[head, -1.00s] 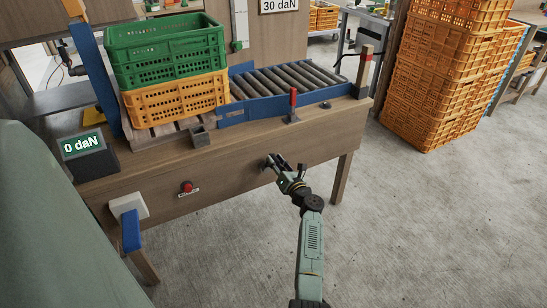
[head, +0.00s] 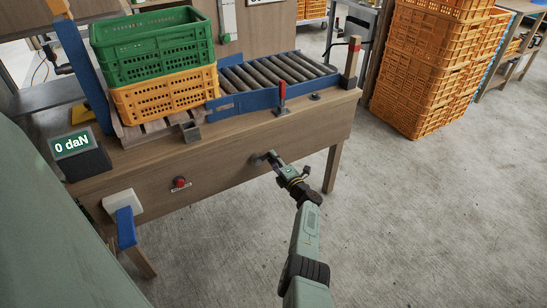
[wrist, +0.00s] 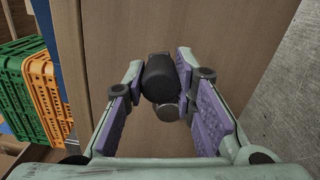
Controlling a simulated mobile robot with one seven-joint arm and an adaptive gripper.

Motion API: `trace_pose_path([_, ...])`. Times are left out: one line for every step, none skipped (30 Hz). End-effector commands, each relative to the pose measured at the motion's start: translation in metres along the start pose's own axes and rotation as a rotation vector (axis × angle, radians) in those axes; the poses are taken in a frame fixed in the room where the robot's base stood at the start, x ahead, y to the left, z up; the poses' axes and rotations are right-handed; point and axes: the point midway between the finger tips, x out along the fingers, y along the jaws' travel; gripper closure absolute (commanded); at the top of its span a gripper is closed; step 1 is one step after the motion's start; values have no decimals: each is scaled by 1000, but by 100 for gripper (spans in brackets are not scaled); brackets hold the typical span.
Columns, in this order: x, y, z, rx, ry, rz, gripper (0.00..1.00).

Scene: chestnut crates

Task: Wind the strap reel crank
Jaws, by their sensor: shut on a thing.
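The crank's dark grip (wrist: 160,78), a rounded black cylinder with a grey round end below it, sits between the purple-padded fingers of my gripper (wrist: 158,84) in the wrist view. My gripper is shut on it, close to the wooden bench front. In the head view my gripper (head: 270,161) is at the bench front, and a small dark part of the crank (head: 257,160) shows just left of it. The reel itself is hidden. A display (head: 72,144) on the bench reads 0 daN.
A green crate (head: 150,50) stands on an orange crate (head: 165,98) on the bench (head: 225,160). A roller conveyor (head: 275,75) lies right of them. A red button (head: 180,182) is on the bench front. Tall orange crates (head: 430,70) stand behind. The floor at right is clear.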

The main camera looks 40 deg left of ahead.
Motion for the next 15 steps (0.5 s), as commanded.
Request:
trace_pose_path([0,-2,0,30,-1,0,100])
trace_pose_path([0,-3,1,47,-1,-1,100])
trace_pose_path([0,-4,1,67,-2,-1,100])
trace_pose_path([0,-5,1,80,-3,-1,100])
trace_pose_path([0,-6,1,93,-3,-2,100])
trace_pose_path([0,-7,1,109,-3,-3,100])
trace_pose_path([-1,-8,1,119,-3,-4,100])
trace_pose_path([-1,-8,1,127,-3,-4,100])
trace_pose_path([-1,-9,1,137,-4,-4,100])
trace_pose_path([-1,-10,1,144,-4,-4,100])
trace_pose_path([-1,-10,1,150,-4,-5,100])
trace_pose_path([-1,-10,1,157,-5,-5,100])
trace_pose_path([-1,-10,1,161,-5,-5,100])
trace_pose_path([-1,-11,1,164,-5,-5,100])
trace_pose_path([-1,-11,1,167,-5,-5,100])
